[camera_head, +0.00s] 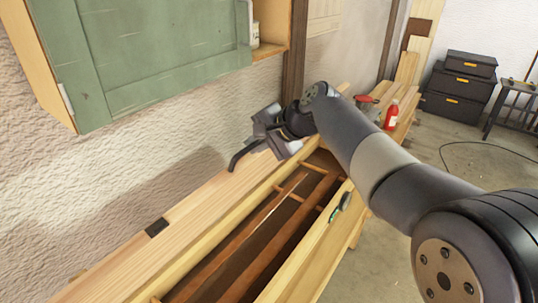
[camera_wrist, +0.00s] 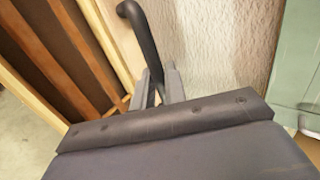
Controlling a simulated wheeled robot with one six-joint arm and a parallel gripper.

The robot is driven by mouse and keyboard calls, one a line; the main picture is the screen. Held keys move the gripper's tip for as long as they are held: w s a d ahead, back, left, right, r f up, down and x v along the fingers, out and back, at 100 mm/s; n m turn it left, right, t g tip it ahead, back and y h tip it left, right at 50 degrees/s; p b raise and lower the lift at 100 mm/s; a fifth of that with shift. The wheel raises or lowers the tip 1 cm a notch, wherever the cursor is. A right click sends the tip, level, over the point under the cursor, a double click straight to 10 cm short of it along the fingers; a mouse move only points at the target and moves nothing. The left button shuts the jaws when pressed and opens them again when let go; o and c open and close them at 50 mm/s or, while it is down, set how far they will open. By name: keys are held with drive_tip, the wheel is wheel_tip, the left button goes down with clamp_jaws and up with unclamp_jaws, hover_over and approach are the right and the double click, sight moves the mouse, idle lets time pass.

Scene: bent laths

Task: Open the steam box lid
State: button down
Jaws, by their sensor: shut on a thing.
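The steam box (camera_head: 335,230) is a long pale wooden trough, open at the top, with dark wooden slats and rungs inside. Its lid (camera_head: 195,205) is a long pale board on the wall side of the opening, with a dark metal piece on it. The lid is swung clear of the opening. My gripper (camera_head: 263,142) is at the lid's far part. In the wrist view my gripper (camera_wrist: 163,88) is shut on the curved black handle (camera_wrist: 145,40), which also shows in the head view (camera_head: 242,157). Where the handle meets the lid is partly hidden.
A green wall cabinet (camera_head: 150,55) hangs above the lid on the left, close over it. A green-handled tool (camera_head: 340,207) lies on the box's front rim. A red bottle (camera_head: 391,115) stands on the far bench. Black cases (camera_head: 460,85) stand behind open floor.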

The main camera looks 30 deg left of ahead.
drive_tip(key=w+a+r, duration=0.1)
drive_tip(key=a+r, duration=0.1)
drive_tip(key=a, duration=1.3)
drive_tip(key=shift+w+a, duration=0.15)
drive_tip(key=shift+a, duration=0.2)
drive_tip(key=c, duration=1.2)
unclamp_jaws()
drive_tip(key=shift+o, duration=0.2)
drive_tip(key=v, duration=0.9)
